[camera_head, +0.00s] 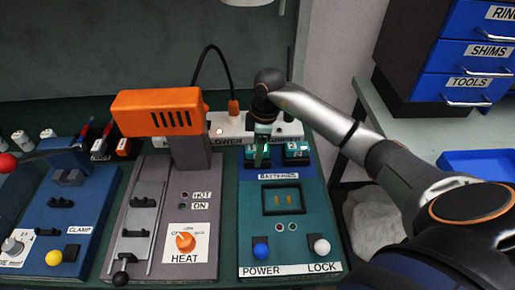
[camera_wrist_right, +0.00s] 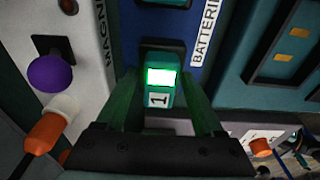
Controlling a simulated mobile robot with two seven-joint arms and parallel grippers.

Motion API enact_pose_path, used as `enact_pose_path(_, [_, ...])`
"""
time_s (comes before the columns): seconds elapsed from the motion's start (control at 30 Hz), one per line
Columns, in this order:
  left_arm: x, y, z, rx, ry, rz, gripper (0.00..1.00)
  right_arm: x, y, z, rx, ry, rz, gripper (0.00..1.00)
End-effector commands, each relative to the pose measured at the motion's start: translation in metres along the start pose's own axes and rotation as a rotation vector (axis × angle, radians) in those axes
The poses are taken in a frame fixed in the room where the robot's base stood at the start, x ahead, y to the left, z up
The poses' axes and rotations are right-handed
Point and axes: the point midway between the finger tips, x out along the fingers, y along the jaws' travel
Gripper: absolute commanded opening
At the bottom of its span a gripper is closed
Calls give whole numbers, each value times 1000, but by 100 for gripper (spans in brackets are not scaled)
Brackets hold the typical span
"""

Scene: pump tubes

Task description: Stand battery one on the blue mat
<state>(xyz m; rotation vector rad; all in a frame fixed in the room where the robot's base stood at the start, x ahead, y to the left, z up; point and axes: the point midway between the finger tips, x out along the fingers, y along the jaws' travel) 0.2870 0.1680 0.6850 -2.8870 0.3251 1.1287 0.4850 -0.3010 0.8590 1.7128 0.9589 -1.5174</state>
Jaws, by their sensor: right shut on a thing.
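My right gripper (camera_head: 262,137) points down over the back of the teal panel. In the right wrist view its fingers (camera_wrist_right: 165,112) are shut on battery one (camera_wrist_right: 158,98), a green block with a "1" label and a lit window. Battery one also shows in the head view (camera_head: 264,155), partly hidden by the gripper. Its far end is at a dark holder; I cannot tell whether it is seated there. A blue surface labelled BATTERIES (camera_head: 313,172) lies around the holder; it may be the blue mat. My left gripper is not in view.
A second battery (camera_head: 297,150) stands right of the gripper. The teal panel has an empty-looking bay (camera_head: 283,199) and POWER (camera_head: 261,250) and LOCK (camera_head: 321,246) knobs. An orange heater head (camera_head: 158,112) stands at left. A blue tray (camera_head: 470,157) lies on the right bench.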

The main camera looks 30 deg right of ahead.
Motion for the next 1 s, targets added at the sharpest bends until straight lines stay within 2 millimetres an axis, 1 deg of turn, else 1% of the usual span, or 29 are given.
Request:
enact_pose_path(0.1, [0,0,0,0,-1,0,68,-1,0,0,0,2,2,0])
enact_pose_path(0.23, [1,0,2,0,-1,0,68,3,0,0,0,1,1,0])
enact_pose_path(0.27, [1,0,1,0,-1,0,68,3,0,0,0,0,0,73])
enact_pose_path(0.5, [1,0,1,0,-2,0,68,2,0,0,0,0,0,99])
enact_pose_path(0.73, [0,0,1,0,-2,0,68,2,0,0,0,0,0,99])
enact_pose_path(0.83, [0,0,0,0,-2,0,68,-3,0,0,0,0,1,99])
enact_pose_path(0.93, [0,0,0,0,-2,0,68,-16,1,0,0,1,3,99])
enact_pose_path(1.0, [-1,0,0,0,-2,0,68,-30,1,0,-2,1,4,99])
